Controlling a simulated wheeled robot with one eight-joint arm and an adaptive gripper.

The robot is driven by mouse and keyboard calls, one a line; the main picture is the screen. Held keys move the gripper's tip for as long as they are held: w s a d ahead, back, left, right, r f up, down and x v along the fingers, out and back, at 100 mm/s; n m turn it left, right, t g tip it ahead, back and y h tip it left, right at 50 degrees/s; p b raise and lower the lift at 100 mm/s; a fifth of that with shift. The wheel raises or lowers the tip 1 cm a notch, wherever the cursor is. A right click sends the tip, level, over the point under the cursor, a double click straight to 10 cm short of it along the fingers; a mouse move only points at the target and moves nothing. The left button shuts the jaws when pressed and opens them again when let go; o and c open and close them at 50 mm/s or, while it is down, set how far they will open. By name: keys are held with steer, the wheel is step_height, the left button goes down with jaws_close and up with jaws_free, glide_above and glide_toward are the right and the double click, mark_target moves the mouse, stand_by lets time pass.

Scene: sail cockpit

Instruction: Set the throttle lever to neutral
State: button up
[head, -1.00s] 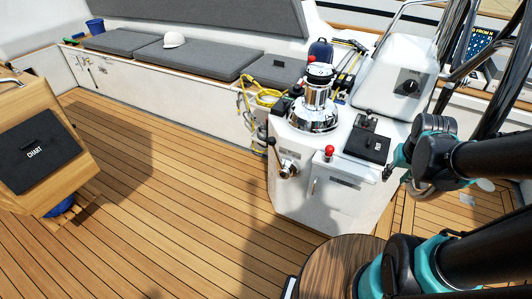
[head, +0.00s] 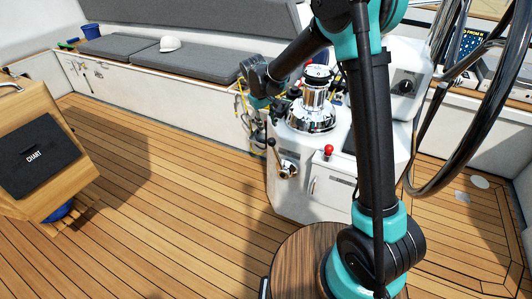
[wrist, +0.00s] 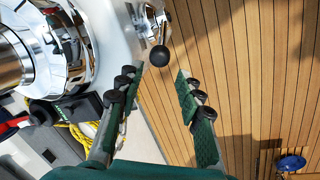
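The throttle lever (head: 272,146) has a black ball knob and a chrome hub on the side of the white pedestal. My gripper (wrist: 157,76) is open and empty, with the knob apart from both fingertips. In the head view my gripper (head: 258,112) is left of the chrome winch, above and left of the lever; its fingers are hard to make out there.
The chrome winch (head: 315,108) stands on the pedestal beside my arm. A red-knobbed lever (head: 328,151) is close on the right. The steering wheel (head: 470,120) is farther right. Yellow rope (wrist: 75,138) lies near my left finger. The teak deck (head: 170,210) to the left is clear.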

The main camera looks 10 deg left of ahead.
mark_target(277, 156)
steer(key=x, duration=1.7)
steer(key=shift+f, duration=0.2)
steer(key=shift+c, duration=0.4)
jaws_close()
steer(key=shift+a, duration=0.1)
